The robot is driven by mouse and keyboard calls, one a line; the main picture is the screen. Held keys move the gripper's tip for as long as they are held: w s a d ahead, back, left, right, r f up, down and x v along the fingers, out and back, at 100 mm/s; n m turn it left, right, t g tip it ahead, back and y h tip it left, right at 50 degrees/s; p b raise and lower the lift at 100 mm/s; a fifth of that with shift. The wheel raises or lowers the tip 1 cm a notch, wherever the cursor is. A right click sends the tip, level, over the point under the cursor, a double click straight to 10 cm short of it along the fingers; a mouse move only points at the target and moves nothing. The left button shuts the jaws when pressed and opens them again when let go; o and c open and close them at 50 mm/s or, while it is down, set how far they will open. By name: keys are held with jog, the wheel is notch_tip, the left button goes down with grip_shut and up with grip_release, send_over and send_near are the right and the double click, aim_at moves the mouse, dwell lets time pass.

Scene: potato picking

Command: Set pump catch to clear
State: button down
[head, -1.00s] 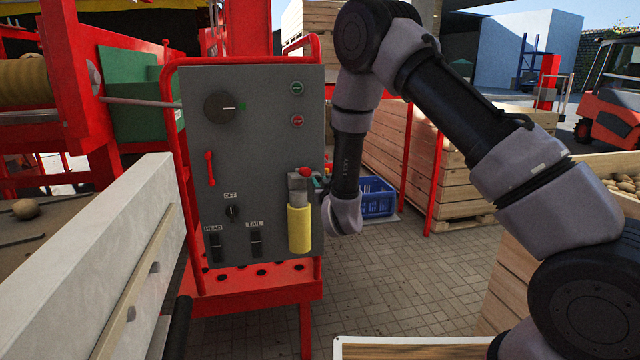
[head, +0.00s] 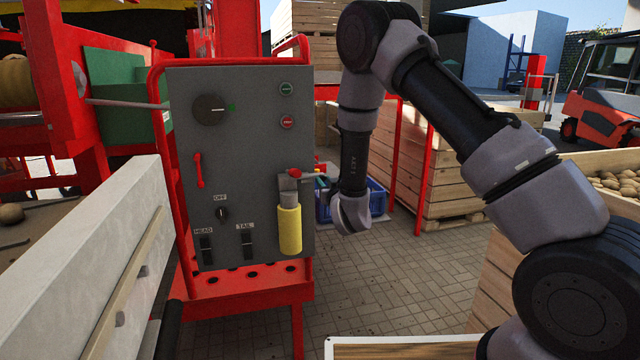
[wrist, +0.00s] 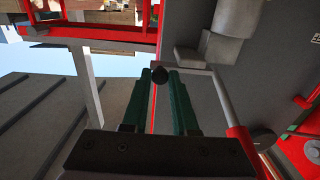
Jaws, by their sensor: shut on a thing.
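The grey control panel (head: 245,130) stands ahead on a red frame. At its right side is the pump (head: 289,225), with a grey head and a yellow sleeve. A small red part (head: 294,172) sits on top of the head, and a thin bar runs right from there. My gripper (head: 323,182) is at the panel's right edge, partly hidden by my arm. The catch's exact setting is unclear.
A red lever (head: 198,170), a black dial (head: 210,110) and switches marked HEAD and TAIL share the panel. A blue crate (head: 376,197) and wooden crates (head: 455,175) stand behind my arm. A pale conveyor wall (head: 95,260) is at left. Paved floor between is clear.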

jog(key=c, duration=0.7)
grip_release()
jog(key=shift+w+d, duration=0.1)
jog(key=shift+d, duration=0.25)
jog(key=shift+a, duration=0.1)
jog(key=shift+s, duration=0.55)
jog(key=v, duration=1)
jog(key=shift+w, duration=0.1)
